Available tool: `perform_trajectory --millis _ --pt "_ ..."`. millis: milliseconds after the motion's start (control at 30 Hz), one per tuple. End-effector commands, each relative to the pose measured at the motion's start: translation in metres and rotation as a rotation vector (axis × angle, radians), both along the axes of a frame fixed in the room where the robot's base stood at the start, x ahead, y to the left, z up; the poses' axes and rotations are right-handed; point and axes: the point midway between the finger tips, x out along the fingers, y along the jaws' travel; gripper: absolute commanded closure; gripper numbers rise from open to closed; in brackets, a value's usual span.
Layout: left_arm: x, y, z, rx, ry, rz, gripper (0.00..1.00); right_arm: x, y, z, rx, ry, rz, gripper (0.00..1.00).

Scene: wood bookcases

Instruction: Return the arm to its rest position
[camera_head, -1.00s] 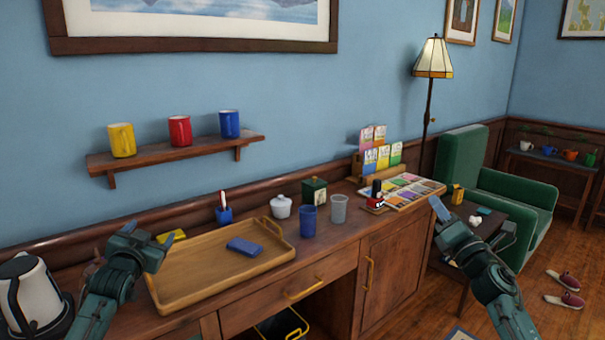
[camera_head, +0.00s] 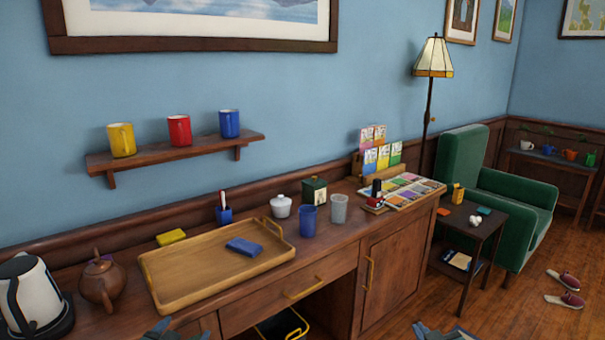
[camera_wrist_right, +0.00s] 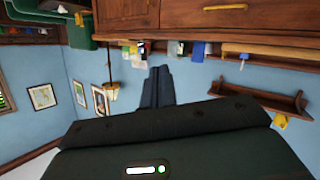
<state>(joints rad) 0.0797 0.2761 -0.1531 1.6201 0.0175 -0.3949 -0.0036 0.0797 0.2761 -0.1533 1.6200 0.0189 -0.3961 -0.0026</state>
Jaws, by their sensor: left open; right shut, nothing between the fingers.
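Both my arms are low, at the bottom edge of the head view. My left gripper (camera_head: 165,331) shows only as a small tip in front of the sideboard, and it is open. My right gripper (camera_head: 440,331) shows as a small part over the floor at the lower right. In the right wrist view its two fingers (camera_wrist_right: 157,86) are together with nothing between them. Most of both arms is out of the picture.
The sideboard holds a kettle (camera_head: 31,297), a brown teapot (camera_head: 102,281), a wooden tray (camera_head: 172,293) with a blue cloth-like item (camera_head: 244,247), and cups (camera_head: 308,221). A side table (camera_head: 467,234) stands by the green armchair (camera_head: 463,165).

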Motion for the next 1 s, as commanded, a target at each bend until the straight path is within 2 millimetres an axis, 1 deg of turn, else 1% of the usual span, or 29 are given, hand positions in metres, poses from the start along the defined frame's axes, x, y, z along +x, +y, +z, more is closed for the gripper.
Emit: perform_trajectory --millis 33,67,100,167,200,267,300,400,433,500,600,700,1000 --pt "-0.031 -0.017 -0.025 -0.022 0.047 -0.022 0.25 -0.031 0.017 -0.025 0.021 0.046 0.023 1.00" --pt "-0.050 -0.026 -0.037 -0.035 0.071 -0.035 0.25 -0.049 0.026 -0.036 0.034 0.071 0.035 1.00" --pt "-0.074 -0.038 -0.050 -0.054 0.103 -0.050 0.25 -0.074 0.038 -0.050 0.053 0.102 0.051 1.00" --pt "-0.111 -0.056 -0.067 -0.086 0.150 -0.070 0.25 -0.111 0.056 -0.067 0.084 0.148 0.070 1.00" --pt "-0.135 -0.066 -0.076 -0.106 0.180 -0.080 0.25 -0.135 0.066 -0.075 0.104 0.178 0.081 1.00" --pt "-0.170 -0.080 -0.085 -0.138 0.222 -0.092 0.25 -0.169 0.079 -0.085 0.136 0.220 0.092 1.00" --pt "-0.190 -0.088 -0.089 -0.157 0.247 -0.098 0.25 -0.190 0.087 -0.089 0.155 0.246 0.098 1.00" --pt "-0.230 -0.102 -0.094 -0.198 0.298 -0.104 0.25 -0.230 0.102 -0.094 0.196 0.296 0.105 1.00" --pt "-0.240 -0.105 -0.094 -0.207 0.310 -0.104 0.25 -0.240 0.105 -0.094 0.205 0.308 0.106 1.00" --pt "-0.256 -0.111 -0.095 -0.224 0.330 -0.106 0.25 -0.256 0.110 -0.094 0.223 0.329 0.106 1.00" --pt "-0.268 -0.114 -0.094 -0.237 0.345 -0.106 0.25 -0.268 0.114 -0.094 0.235 0.343 0.107 1.00" --pt "-0.270 -0.115 -0.094 -0.240 0.348 -0.106 0.25 -0.270 0.115 -0.094 0.238 0.347 0.107 1.00" --pt "-0.270 -0.115 -0.095 -0.239 0.348 -0.107 0.25 -0.270 0.115 -0.094 0.237 0.347 0.107 1.00"
